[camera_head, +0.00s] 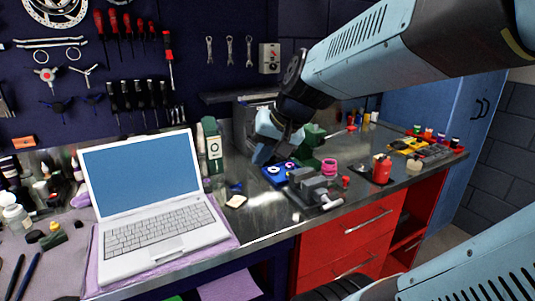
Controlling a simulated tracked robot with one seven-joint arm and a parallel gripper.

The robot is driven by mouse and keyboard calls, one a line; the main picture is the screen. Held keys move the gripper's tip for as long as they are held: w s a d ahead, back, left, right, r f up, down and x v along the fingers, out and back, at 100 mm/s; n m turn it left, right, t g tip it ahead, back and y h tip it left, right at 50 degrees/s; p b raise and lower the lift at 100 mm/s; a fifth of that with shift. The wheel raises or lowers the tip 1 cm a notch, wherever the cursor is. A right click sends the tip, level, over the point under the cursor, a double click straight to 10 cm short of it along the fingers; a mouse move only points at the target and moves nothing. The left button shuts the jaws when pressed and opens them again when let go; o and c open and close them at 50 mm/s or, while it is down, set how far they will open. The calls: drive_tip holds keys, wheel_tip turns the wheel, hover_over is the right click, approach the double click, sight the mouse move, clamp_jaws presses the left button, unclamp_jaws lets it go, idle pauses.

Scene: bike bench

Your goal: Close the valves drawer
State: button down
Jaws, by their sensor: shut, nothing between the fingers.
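No label for the valves drawer is readable. Red drawers (340,240) sit under the bench at the right, with a bar handle (368,222) on the upper front and another handle (353,265) lower down. Their fronts look flush, though my own arm link hides part of the lower one. A grey cabinet-like unit (243,118) stands at the back of the bench, partly hidden by my wrist. My gripper (262,155) reaches down from the upper right over the bench, empty and shut, near a blue tray (280,174). I cannot tell whether it touches anything.
An open laptop (150,205) takes up the left of the bench. A grey vise-like tool (312,188), a red bottle (382,168) and a yellow tray (408,146) stand to the right. A green-and-white box (212,146) stands behind. Bare metal benchtop (262,212) shows in front.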

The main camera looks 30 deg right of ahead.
drive_tip(key=w+d+f+m+t, duration=0.1)
drive_tip(key=w+d+f+m, duration=0.2)
drive_tip(key=d, duration=0.4)
drive_tip(key=w+d+f+m+t+h, duration=0.1)
drive_tip(key=w+d+f+m, duration=0.2)
drive_tip(key=w+d+m, duration=0.3)
drive_tip(key=w+d+f+m+t+h, duration=0.1)
drive_tip(key=w+d+f+m, duration=0.2)
drive_tip(key=d, duration=0.6)
drive_tip(key=shift+w+m, duration=1)
drive_tip(key=shift+w, duration=0.7)
drive_tip(key=x, duration=0.9)
drive_tip(key=shift+w+d, duration=0.1)
drive_tip(key=shift+w, duration=0.1)
drive_tip(key=w, duration=0.3)
drive_tip(key=shift+f, duration=0.2)
drive_tip(key=shift+w, duration=0.7)
